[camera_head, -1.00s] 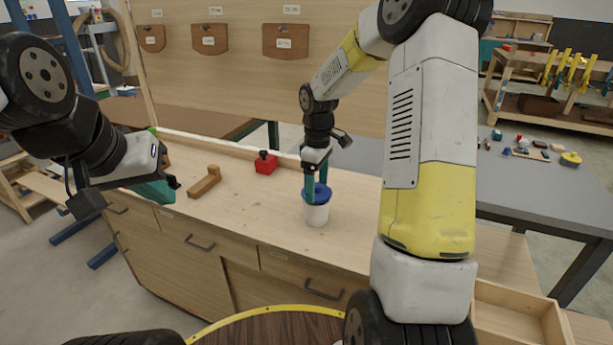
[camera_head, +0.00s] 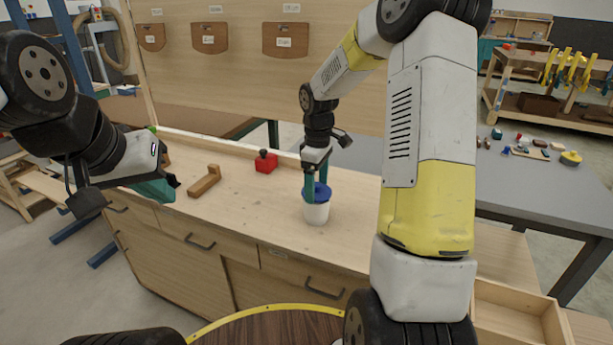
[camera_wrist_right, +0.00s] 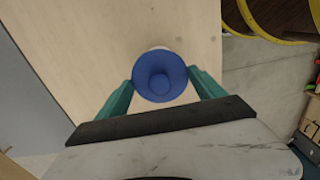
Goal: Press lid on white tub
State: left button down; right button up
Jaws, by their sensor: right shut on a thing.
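The white tub (camera_head: 316,213) stands upright on the wooden workbench. The blue lid (camera_head: 324,191) is at the top of the tub, and I cannot tell whether it is fully seated. My right gripper (camera_head: 315,190) comes down from above and is shut on the lid. In the right wrist view the round lid (camera_wrist_right: 160,77), with its central knob, sits between the two teal fingertips. It hides most of the tub (camera_wrist_right: 181,101), whose pale rim shows around it. My left gripper (camera_head: 160,190) hangs at the bench's left end, away from the tub; its finger gap is not clear.
A brown wooden piece (camera_head: 205,182) and a red block with a dark knob (camera_head: 266,163) lie on the workbench (camera_head: 250,210) left of the tub. A low ledge runs along the bench's back. A grey table (camera_head: 540,195) with small items stands right.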

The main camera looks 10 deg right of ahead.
jog(key=shift+f, duration=0.35)
dwell(0.9)
jog(key=o, duration=1.3)
jog(key=shift+r, duration=0.1)
jog(key=shift+r, duration=3.4)
grip_shut()
